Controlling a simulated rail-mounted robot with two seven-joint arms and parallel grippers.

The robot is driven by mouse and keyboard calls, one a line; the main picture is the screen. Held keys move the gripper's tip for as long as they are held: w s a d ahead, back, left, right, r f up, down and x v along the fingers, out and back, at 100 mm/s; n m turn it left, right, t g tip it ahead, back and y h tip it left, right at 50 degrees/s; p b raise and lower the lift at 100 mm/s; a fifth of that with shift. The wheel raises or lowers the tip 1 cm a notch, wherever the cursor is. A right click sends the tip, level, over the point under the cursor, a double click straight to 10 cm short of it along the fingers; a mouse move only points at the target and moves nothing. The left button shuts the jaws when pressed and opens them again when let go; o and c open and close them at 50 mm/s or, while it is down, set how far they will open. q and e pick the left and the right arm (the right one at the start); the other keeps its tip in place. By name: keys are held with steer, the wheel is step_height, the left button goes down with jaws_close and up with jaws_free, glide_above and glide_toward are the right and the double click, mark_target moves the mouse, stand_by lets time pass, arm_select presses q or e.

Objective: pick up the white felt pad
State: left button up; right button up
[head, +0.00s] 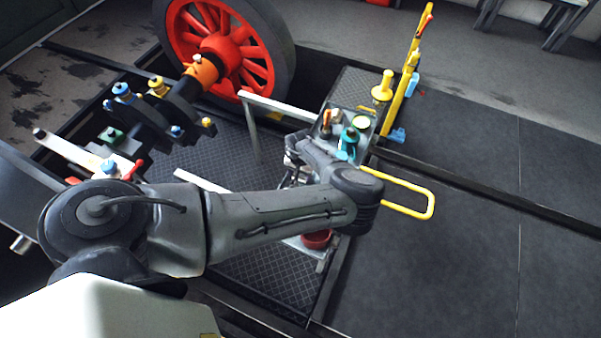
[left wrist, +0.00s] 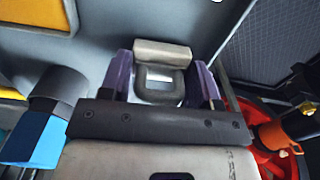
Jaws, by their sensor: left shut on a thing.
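My left gripper (left wrist: 163,68) shows in the left wrist view with its two purple fingers on either side of a pale block, which looks like the white felt pad (left wrist: 162,54). The fingers are shut on it. A grey square frame with an opening shows just below the pad in that view; I cannot tell how it joins the pad. In the head view my left gripper (head: 293,168) is mostly hidden behind my forearm, beside the small tray, and the pad cannot be made out there. My right gripper is not in view.
A tray (head: 322,127) holds a teal can (head: 348,143) and other small items. A yellow loop handle (head: 428,204) and a red bowl (head: 316,240) are close to my arm. A large red wheel (head: 222,42) stands behind. Dark floor at right is clear.

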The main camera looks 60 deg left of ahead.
arm_select(q)
step_height(320, 180, up, 4)
steer(key=shift+p, duration=1.25)
steer(key=w+d+r+p, duration=0.3)
steer(key=d+r+p, duration=0.3)
steer(key=d, duration=0.5)
steer(key=shift+d+r+p, duration=0.15)
steer(key=shift+r+p, duration=0.1)
steer(key=shift+p, duration=0.6)
